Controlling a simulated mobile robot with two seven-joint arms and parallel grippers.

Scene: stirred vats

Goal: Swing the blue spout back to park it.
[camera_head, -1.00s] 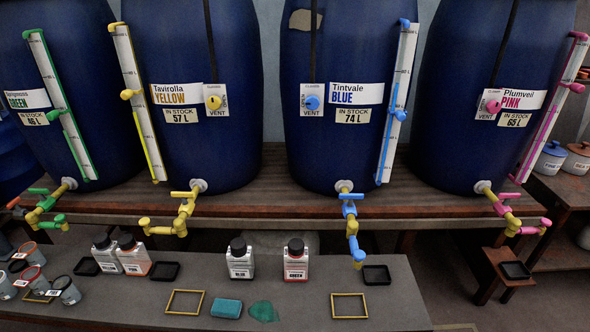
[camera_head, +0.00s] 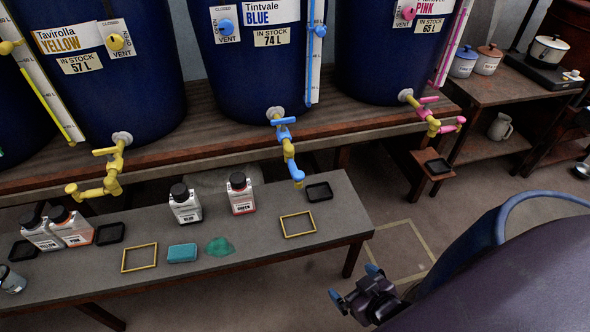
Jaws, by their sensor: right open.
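The blue spout (camera_head: 290,157) hangs from the tap under the blue vat (camera_head: 255,75). It points forward from the vat, and its yellow end shows against the back edge of the low bench, left of a black tray (camera_head: 319,191). The blue tap handle (camera_head: 283,121) sits above it, lying crosswise. My right gripper (camera_head: 354,283) is at the lower right, in front of the bench. Its blue-tipped fingers are apart and empty, well away from the spout. My left gripper is not in view.
The low bench (camera_head: 340,220) holds several bottles, a teal sponge (camera_head: 182,253) and a yellow frame (camera_head: 298,236) near its right end. The yellow spout (camera_head: 92,192) turns left; the pink spout (camera_head: 447,126) turns right. Open floor lies right of the bench.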

